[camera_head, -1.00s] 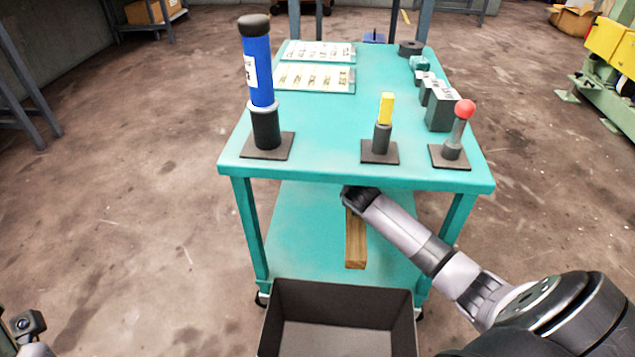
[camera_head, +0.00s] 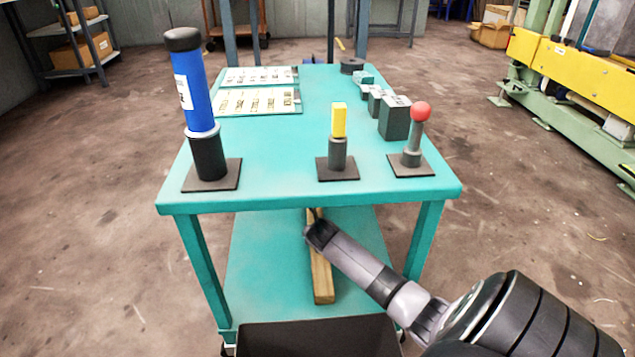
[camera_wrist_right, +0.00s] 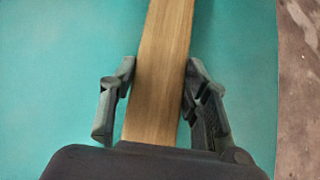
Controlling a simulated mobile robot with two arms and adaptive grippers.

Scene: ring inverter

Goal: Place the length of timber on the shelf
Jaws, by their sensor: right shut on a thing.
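The length of timber (camera_head: 322,276) is a long pale brown bar over the lower shelf (camera_head: 265,285) of the teal cart. It lies front to back, and its far part is hidden under the cart top. I cannot tell whether it rests on the shelf or is just above it. My right gripper (camera_head: 318,226) is at the timber, just below the front edge of the cart top. In the right wrist view my right gripper (camera_wrist_right: 160,75) has a finger on each side of the timber (camera_wrist_right: 165,45), shut on it. My left gripper is out of view.
The cart top (camera_head: 265,165) overhangs the shelf. On it stand a blue cylinder (camera_head: 197,95), a yellow-topped post (camera_head: 338,125), a red-ball lever (camera_head: 420,112) and grey blocks (camera_head: 395,118). A dark open bin (camera_head: 310,338) sits in front. Cart legs flank the shelf.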

